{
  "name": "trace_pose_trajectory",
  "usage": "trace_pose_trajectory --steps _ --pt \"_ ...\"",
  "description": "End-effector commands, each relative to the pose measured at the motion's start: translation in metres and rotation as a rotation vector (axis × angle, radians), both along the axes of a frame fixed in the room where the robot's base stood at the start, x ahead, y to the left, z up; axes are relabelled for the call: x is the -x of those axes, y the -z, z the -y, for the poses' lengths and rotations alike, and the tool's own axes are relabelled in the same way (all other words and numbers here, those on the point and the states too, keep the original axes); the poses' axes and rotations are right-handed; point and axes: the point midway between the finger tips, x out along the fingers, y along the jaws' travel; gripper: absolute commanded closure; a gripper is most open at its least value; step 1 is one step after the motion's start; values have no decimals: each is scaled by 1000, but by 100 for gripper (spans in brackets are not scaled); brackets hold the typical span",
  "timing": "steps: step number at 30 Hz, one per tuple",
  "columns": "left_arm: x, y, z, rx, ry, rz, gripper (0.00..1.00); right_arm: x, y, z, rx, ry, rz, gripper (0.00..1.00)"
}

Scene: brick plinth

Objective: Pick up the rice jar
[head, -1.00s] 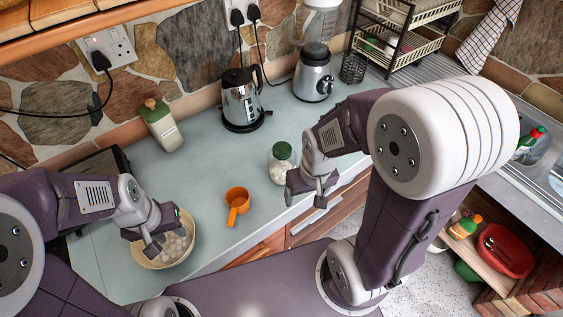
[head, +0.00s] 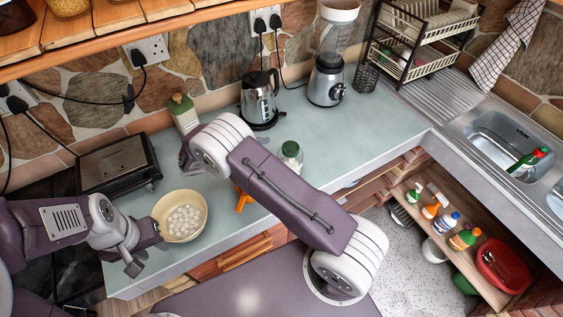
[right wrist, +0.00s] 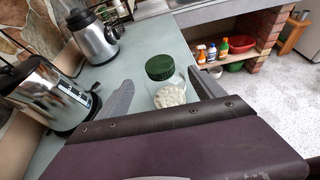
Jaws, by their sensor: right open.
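The rice jar (head: 291,157) is a clear glass jar with a dark green lid and white contents. It stands upright on the counter, just beyond my right forearm in the head view. In the right wrist view the jar (right wrist: 170,92) appears between the two fingers of my open right gripper (right wrist: 160,92). Its base is hidden by the gripper body, and I cannot tell how deep it sits between the fingers. My left gripper (head: 149,256) is open and empty, at the near left of the cream bowl.
The cream bowl (head: 163,226) holds several white, egg-like pieces. An orange cup (head: 242,203) is partly behind my right arm. The kettle (head: 259,104), blender (head: 326,82), olive-lidded bottle (head: 184,117) and toaster (head: 115,164) stand along the back. Counter right of the jar is clear.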

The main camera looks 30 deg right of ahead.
Motion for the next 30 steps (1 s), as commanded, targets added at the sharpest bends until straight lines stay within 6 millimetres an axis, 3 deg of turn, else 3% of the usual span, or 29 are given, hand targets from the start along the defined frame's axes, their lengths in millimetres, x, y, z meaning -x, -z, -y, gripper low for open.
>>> trace_pose_trajectory --steps 3,7,13,17,22,26,30 --pt "0 -5 0 0 0 0 63 4 4 -10 12 -31 -22 22" --pt "0 -7 0 0 0 0 63 4 5 -5 11 -28 -21 22" --pt "0 -25 0 0 0 0 63 2 13 23 10 -25 -23 22" --pt "0 -26 0 0 0 0 63 1 18 29 8 -27 -21 22" --pt "0 -53 0 0 0 0 63 -1 17 58 10 -23 -23 22" --pt "0 -56 0 0 0 0 63 -3 29 74 9 -24 -21 22" --pt "0 -55 0 0 0 0 63 -4 33 77 8 -26 -19 22"
